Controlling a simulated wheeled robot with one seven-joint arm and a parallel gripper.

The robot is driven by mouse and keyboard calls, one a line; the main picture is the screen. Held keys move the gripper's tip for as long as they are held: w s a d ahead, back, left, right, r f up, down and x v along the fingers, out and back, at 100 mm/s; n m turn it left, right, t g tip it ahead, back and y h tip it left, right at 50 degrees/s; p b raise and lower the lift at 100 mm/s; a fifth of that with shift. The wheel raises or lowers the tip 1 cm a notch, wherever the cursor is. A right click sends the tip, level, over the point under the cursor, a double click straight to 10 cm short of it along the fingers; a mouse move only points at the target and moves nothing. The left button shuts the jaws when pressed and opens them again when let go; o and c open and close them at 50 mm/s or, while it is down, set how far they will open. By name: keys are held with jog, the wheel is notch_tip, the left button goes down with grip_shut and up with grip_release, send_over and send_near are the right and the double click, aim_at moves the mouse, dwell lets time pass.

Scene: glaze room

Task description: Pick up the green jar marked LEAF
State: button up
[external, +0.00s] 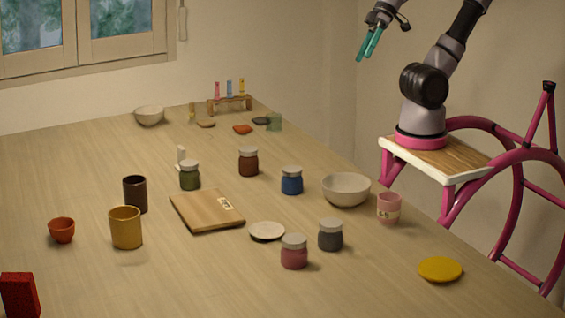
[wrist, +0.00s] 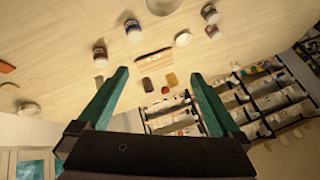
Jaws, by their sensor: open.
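The green jar (external: 190,178) has a pale lid and stands upright on the table, left of the brown jar and behind the wooden board. Its marking is too small to read. I cannot pick it out with certainty in the wrist view. My gripper (external: 366,55) is high above the table's right side, well apart from the jar. In the wrist view my gripper (wrist: 160,76) shows two teal fingers spread apart with nothing between them.
The brown jar (external: 248,163) and blue jar (external: 292,181) stand to its right. A dark cup (external: 135,195) and yellow mug (external: 126,228) stand to its left. The wooden board (external: 207,210) lies in front; a small white object (external: 181,156) stands close behind.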

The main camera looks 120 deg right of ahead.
aim_at(189, 163)
dwell(0.4)
